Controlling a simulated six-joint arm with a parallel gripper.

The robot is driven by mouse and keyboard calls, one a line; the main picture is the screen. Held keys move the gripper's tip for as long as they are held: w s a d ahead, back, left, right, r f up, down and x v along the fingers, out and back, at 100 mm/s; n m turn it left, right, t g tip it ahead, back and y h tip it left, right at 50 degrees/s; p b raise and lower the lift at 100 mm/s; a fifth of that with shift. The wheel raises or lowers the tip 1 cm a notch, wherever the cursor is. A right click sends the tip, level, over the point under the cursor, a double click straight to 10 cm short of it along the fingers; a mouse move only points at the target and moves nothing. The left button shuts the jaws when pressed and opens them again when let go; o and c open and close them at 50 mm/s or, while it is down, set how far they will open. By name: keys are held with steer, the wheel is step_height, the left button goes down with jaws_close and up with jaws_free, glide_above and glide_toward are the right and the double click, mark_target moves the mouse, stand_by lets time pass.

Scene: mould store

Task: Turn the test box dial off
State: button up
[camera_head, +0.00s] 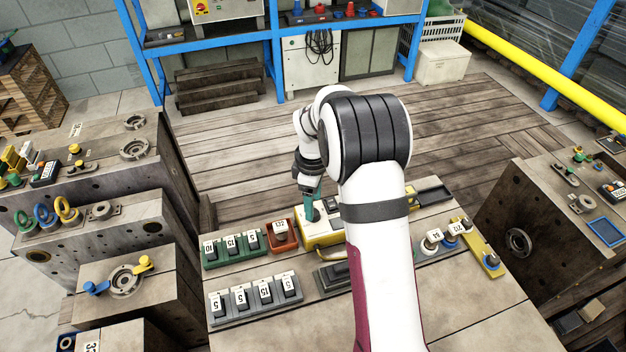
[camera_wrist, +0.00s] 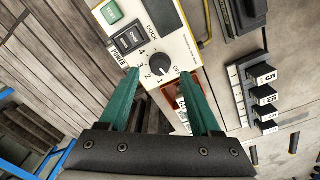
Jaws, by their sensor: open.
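The test box (camera_wrist: 192,57) is cream with a yellow edge and carries a round black dial (camera_wrist: 159,63). Small numbers and an OFF mark ring the dial. A pale pointer line on the dial seems to face the number 1 rather than OFF, but it is small. In the head view the test box (camera_head: 322,240) sits on the bench, partly hidden by my arm. My gripper (camera_wrist: 160,74) is open, its two green fingers on either side of the dial in the picture. I cannot tell whether they touch it. In the head view my gripper (camera_head: 312,208) points down at the box.
A red-brown unit (camera_head: 282,236) and a row of green switches (camera_head: 230,247) stand left of the box. Grey numbered switches (camera_head: 255,300) are nearer. A yellow plate (camera_head: 482,249) with knobs lies right. The box also bears a green button (camera_wrist: 111,12) and a power switch (camera_wrist: 128,40).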

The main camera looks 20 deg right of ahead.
step_height(320, 180, up, 13)
steer(key=shift+s, duration=0.15)
steer(key=shift+a, duration=0.1)
steer(key=s+a+r+m, duration=0.1)
steer(key=s+a+m, duration=0.15)
steer(key=s, duration=0.35)
steer(key=s+a+r+m+y, duration=0.1)
steer(key=s+r+m, duration=0.15)
steer(key=s, duration=0.25)
steer(key=s+a+r+m, duration=0.1)
steer(key=s+a+m, duration=0.1)
steer(key=s+m, duration=0.3)
steer(key=s+a+f+m, duration=0.1)
steer(key=s+f+m, duration=0.1)
steer(key=s, duration=0.6)
steer(key=s+a+f+m+y, duration=0.1)
steer(key=s+a+f+m, duration=0.1)
steer(key=s+m, duration=0.2)
steer(key=s, duration=0.3)
steer(key=shift+s+a+f+m, duration=0.15)
steer(key=shift+s+a+m, duration=0.1)
steer(key=shift+s+m, duration=0.15)
